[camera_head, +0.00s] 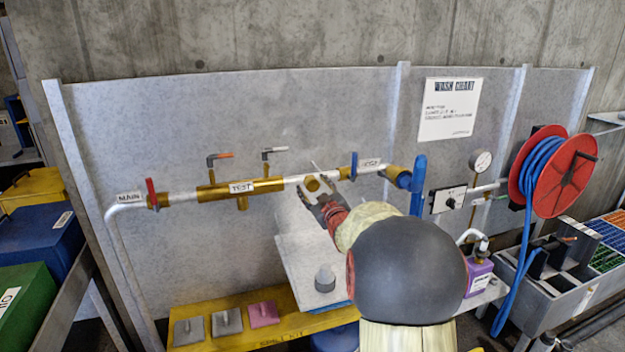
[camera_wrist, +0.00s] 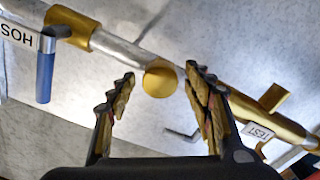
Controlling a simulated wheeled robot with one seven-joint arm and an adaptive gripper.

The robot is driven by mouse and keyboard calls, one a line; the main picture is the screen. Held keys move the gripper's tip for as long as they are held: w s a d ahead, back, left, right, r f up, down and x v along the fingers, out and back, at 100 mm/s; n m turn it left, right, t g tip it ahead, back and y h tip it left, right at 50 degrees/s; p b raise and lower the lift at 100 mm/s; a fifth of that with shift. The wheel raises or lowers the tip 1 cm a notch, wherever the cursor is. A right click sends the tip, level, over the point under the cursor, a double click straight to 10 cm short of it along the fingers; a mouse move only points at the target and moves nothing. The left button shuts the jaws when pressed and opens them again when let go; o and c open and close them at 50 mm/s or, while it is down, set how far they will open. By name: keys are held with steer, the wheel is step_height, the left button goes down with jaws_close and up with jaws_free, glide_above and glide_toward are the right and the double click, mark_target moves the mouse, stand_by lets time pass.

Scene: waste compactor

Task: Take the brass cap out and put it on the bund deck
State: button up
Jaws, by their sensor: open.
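The brass cap (camera_head: 312,184) is a round brass piece on the pale horizontal pipe, to the right of the TEST label. In the wrist view the cap (camera_wrist: 160,79) shows its round face between my fingertips, with space on both sides. My gripper (camera_head: 323,190) is open and empty, close to the cap; its fingers (camera_wrist: 161,70) do not visibly touch it. The yellow deck (camera_head: 245,330), which I take for the bund deck, lies low below the pipe; its front lettering is too small to read surely.
Two grey pads and a pink pad (camera_head: 262,314) lie on the yellow deck. A grey knobbed piece (camera_head: 325,279) stands on a pale panel above it. Red (camera_head: 152,194) and blue (camera_head: 354,166) valve handles stick out from the pipe.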

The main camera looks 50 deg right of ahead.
steer(key=shift+m+p, duration=0.4)
steer(key=shift+m, duration=0.5)
steer(key=m+p, duration=0.2)
steer(key=m, duration=0.1)
steer(key=shift+r+p, duration=0.1)
steer(key=shift+p, duration=0.2)
steer(key=shift+m+p, duration=0.35)
steer(key=shift+m, duration=0.75)
steer(key=shift+m+p, duration=0.8)
steer(key=shift+m, duration=0.2)
steer(key=m+p, duration=0.1)
steer(key=m, duration=0.1)
steer(key=shift+f+m, duration=0.2)
steer(key=shift+m, duration=0.2)
steer(key=shift+c, duration=0.2)
steer(key=c, duration=1.2)
steer(key=shift+c, duration=0.2)
